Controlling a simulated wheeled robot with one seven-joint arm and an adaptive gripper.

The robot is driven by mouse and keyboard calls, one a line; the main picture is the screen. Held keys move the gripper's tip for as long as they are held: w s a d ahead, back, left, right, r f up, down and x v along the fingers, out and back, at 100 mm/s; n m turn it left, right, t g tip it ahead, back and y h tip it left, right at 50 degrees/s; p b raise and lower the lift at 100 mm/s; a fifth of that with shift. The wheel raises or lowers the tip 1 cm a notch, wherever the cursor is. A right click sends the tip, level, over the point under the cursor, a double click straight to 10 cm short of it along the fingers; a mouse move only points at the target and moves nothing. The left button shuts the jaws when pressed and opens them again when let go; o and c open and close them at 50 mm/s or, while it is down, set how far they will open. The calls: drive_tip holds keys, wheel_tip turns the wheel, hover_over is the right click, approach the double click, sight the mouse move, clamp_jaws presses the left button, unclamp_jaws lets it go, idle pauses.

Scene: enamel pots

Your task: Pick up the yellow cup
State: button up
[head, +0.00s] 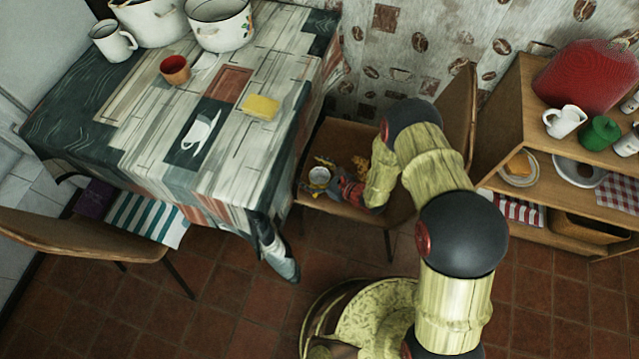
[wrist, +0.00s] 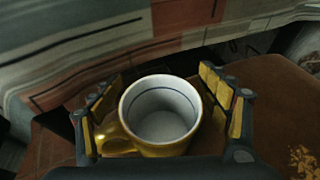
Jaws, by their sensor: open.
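The yellow cup (wrist: 158,145) has a shiny gold-yellow outside, a pale inside and a handle toward the left in the wrist view. It stands upright and looks empty. In the head view the cup (head: 319,177) is on the seat of a wooden chair (head: 338,135) beside the table. My gripper (wrist: 162,98) is open, with one finger on each side of the cup. I cannot tell whether either finger touches it. In the head view my gripper (head: 332,176) is at the cup, partly hidden by my arm.
The table (head: 290,60) with a patterned cloth stands left of the chair, its edge close to my gripper. It holds white pots (head: 220,25), an orange-brown cup (head: 175,69) and a yellow block (head: 261,107). A wooden shelf (head: 510,110) with dishes stands at the right.

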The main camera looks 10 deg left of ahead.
drive_tip(key=c, duration=0.3)
drive_tip(key=c, duration=1.2)
drive_tip(key=shift+r, duration=0.1)
